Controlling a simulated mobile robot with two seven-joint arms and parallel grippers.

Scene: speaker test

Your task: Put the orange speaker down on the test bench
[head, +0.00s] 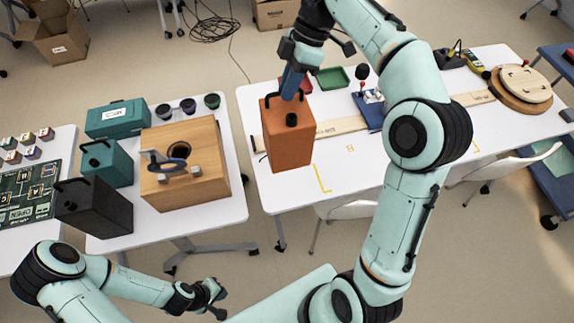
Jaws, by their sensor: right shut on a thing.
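The orange speaker (288,146) is a box with a dark round knob and a dark handle on its top. My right gripper (291,88) is shut on it at the handle, and the speaker hangs roughly upright. In the picture it covers the left part of the white test bench (345,172); any gap beneath its base is hard to judge. Yellow corner marks and a letter B show on the bench right of the speaker. My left gripper (214,297) looks open and empty, low in front of the left table.
On the bench are a wooden strip (340,127), a green tray (332,78), a blue stand (370,110) and a round wooden turntable (522,90). Bench space around the yellow marks is clear.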

